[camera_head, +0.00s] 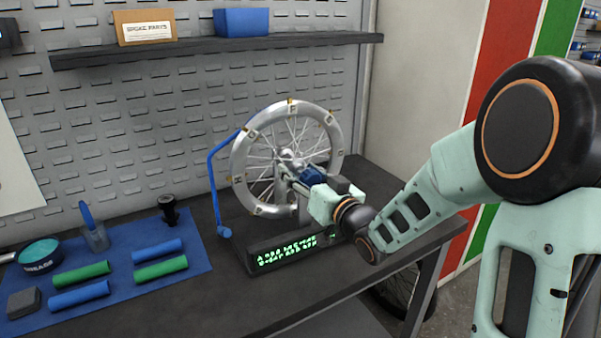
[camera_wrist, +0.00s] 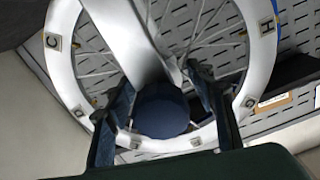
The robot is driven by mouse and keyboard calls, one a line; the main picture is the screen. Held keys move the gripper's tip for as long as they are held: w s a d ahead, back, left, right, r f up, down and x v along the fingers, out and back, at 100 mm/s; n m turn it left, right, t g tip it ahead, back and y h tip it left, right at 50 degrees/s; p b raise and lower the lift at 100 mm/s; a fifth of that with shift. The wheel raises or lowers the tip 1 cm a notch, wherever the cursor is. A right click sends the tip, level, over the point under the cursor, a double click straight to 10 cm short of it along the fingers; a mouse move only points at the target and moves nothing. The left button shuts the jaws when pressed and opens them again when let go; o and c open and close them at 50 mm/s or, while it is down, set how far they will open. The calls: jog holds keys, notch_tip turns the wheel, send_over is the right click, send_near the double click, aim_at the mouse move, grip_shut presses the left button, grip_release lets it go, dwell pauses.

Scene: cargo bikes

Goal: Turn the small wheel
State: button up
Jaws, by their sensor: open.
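A silver spoked wheel (camera_head: 240,160) with small lettered tiles around its rim stands upright in a stand on the dark bench. It fills much of the wrist view (camera_wrist: 62,75), where tiles with C and H can be read. A dark blue round knob (camera_wrist: 163,112) sits in front of the wheel; I cannot tell whether this or the spoked wheel is the small wheel. My gripper (camera_wrist: 160,85) is open, with one dark finger on each side of the knob. Contact is unclear. In the head view my gripper (camera_head: 308,178) is at the wheel's right side, partly hiding the knob.
A dark box with green glowing text (camera_head: 285,252) stands below the wheel. A blue bent lever (camera_head: 213,185) is at the wheel's left. A blue mat (camera_head: 115,282) holds grips, a tin and tools. A shelf (camera_head: 220,48) runs above. Bare bench lies at front.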

jog(key=shift+c, duration=0.3)
grip_shut()
jog(key=shift+f+b, duration=0.15)
jog(key=shift+b, duration=0.25)
jog(key=shift+f+n+b, duration=0.1)
jog(key=shift+n+b, duration=0.7)
jog(key=shift+b, duration=0.2)
jog(key=shift+r+n+b, duration=0.2)
jog(key=shift+n+b, duration=0.5)
jog(key=shift+b, duration=0.1)
